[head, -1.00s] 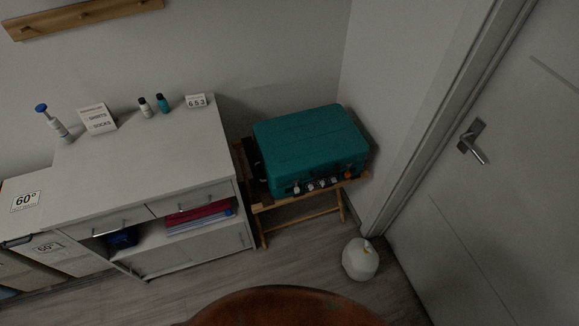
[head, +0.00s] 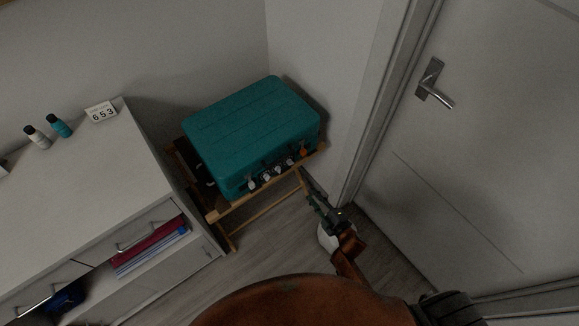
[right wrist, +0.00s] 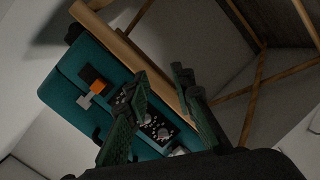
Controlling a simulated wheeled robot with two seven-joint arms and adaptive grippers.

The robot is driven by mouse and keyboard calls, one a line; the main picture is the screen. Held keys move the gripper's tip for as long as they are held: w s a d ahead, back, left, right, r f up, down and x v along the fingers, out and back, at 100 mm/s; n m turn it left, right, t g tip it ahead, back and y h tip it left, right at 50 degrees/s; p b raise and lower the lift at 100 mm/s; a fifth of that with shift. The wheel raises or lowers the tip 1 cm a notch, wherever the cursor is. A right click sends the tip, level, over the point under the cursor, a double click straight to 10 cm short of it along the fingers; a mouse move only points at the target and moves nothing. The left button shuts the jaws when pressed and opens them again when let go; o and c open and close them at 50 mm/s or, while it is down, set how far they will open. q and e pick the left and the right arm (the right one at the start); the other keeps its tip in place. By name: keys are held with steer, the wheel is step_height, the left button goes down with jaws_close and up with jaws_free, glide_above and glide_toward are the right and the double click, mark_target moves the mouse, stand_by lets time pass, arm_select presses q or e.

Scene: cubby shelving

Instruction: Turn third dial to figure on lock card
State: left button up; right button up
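A teal suitcase (head: 255,128) lies on a wooden rack, and its front shows a row of several pale dials (head: 271,174) with an orange-and-white piece (head: 303,150) at the right. The lock card (head: 101,113) stands on the cabinet and reads 653. My right gripper (head: 306,178) is below and in front of the suitcase's right end. In the right wrist view its two fingers (right wrist: 162,78) are spread apart and empty, in front of the dial panel (right wrist: 152,124). The left finger hides part of that panel. The dial figures are too small to read. My left gripper is out of view.
The wooden rack's front rail (head: 265,190) runs just below the dials. A white cabinet (head: 75,185) with two bottles (head: 59,126) stands at the left. A door (head: 475,140) is at the right.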

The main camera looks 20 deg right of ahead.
mark_target(290, 162)
steer(key=w+a+r+n+t+y+b, duration=0.1)
steer(key=w+a+r+n+t+y, duration=0.2)
steer(key=r, duration=0.6)
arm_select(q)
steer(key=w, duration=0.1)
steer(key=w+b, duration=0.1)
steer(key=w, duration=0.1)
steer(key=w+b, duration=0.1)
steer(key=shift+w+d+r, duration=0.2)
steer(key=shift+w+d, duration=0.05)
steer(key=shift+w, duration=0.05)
arm_select(e)
steer(key=shift+n+g+h, duration=0.3)
steer(key=shift+n+g, duration=0.1)
steer(key=shift+g, duration=0.1)
steer(key=x, duration=0.8)
steer(key=shift+w+a+r, duration=0.15)
steer(key=shift+w+r, duration=0.05)
steer(key=shift+w, duration=0.15)
jaws_close()
